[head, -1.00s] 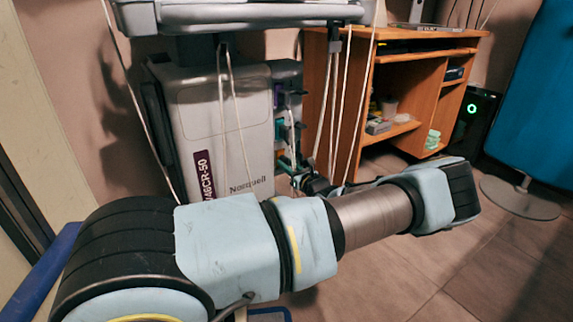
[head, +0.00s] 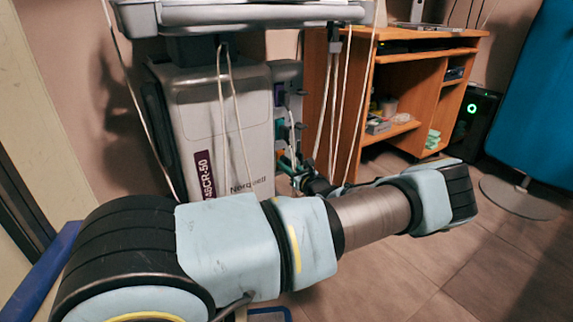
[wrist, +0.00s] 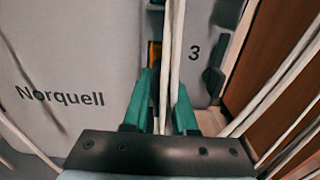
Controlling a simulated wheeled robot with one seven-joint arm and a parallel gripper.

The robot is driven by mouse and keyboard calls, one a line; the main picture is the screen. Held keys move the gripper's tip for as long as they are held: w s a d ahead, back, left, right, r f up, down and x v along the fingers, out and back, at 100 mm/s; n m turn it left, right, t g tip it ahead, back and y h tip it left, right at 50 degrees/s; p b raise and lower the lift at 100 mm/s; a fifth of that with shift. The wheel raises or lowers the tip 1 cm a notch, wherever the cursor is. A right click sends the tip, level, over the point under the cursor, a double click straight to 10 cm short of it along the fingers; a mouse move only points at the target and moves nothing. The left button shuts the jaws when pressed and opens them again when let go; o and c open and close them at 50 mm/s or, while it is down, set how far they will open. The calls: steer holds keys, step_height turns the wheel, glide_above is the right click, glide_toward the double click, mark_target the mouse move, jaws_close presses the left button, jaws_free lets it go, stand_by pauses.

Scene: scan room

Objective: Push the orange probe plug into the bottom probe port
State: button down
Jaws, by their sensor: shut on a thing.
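My gripper (wrist: 165,95) has teal fingers and is shut on the orange probe plug (wrist: 154,53), which shows as a small orange patch just beyond the left fingertip. White cables hang in front and hide much of the plug and the fingers' gap. The plug faces the side panel of the grey Norquell machine (wrist: 60,50), left of the mark 3 (wrist: 194,53). The bottom port itself is hidden, so I cannot tell whether the plug touches or enters it. In the head view, the teal fingers (head: 287,163) are at the low right side of the machine.
Several white cables (head: 337,110) hang close around the gripper. A wooden desk (head: 385,95) stands close on the right. The tiled floor (head: 420,260) in front is clear.

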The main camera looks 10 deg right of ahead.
stand_by(0.3)
steer(key=c, duration=0.7)
jaws_free()
steer(key=shift+o, duration=0.4)
steer(key=shift+f, duration=0.1)
steer(key=shift+a, duration=0.15)
steer(key=shift+c, duration=0.7)
steer(key=shift+o, duration=1)
steer(key=shift+p+v, duration=0.55)
steer(key=shift+v, duration=0.3)
steer(key=shift+s+d+p, duration=0.4)
steer(key=shift+s+d, duration=0.05)
steer(key=shift+s, duration=0.15)
